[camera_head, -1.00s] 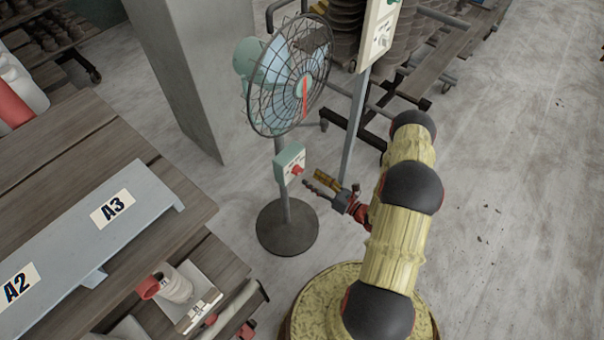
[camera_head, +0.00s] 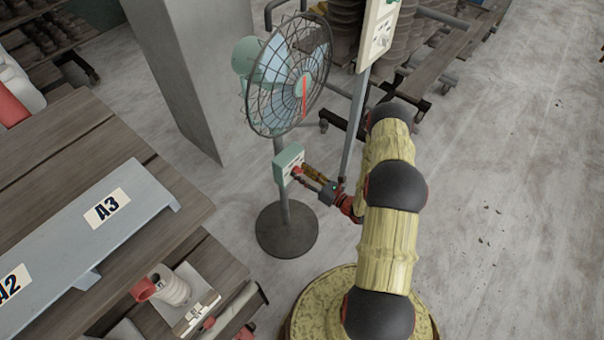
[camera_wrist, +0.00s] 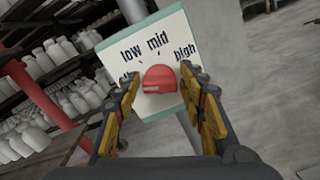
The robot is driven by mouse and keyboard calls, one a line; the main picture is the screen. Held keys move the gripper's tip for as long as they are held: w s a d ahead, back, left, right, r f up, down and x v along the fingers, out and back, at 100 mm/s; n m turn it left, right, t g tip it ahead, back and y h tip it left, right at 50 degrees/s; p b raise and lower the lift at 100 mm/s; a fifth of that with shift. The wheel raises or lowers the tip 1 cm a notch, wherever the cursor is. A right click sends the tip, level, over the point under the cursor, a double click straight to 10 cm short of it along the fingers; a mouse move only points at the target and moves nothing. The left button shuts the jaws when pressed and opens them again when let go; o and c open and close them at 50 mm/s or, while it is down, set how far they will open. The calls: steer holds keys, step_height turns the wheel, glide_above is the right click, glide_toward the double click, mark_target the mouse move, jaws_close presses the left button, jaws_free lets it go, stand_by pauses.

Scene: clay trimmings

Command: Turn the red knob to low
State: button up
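The red knob (camera_wrist: 160,84) sits on a pale control plate (camera_wrist: 148,48) with the words "low", "mid" and "high" above it. A further label at the left is mostly hidden by a finger. In the head view the knob (camera_head: 297,170) is on the green box (camera_head: 289,160) on the fan's pole. My gripper (camera_wrist: 161,82) is open, one finger on each side of the knob, with small gaps that make contact hard to tell. In the head view my gripper (camera_head: 303,173) is at the box's front. I cannot tell which label the knob points to.
The caged fan (camera_head: 289,75) stands above the box on a round dark base (camera_head: 287,229). A thin post with a white panel (camera_head: 378,35) is just behind my arm. A wooden bench (camera_head: 60,150) fills the left.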

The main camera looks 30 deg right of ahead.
steer(key=c, duration=0.8)
steer(key=shift+m, duration=0.4)
steer(key=m, duration=0.3)
steer(key=shift+d+f+m, duration=0.1)
steer(key=shift+d+m, duration=0.05)
steer(key=shift+m, duration=0.15)
steer(key=shift+d+f+m+p, duration=0.1)
steer(key=shift+m+p, duration=0.3)
steer(key=shift+m, duration=1.9)
steer(key=shift+w, duration=0.1)
steer(key=o, duration=1.2)
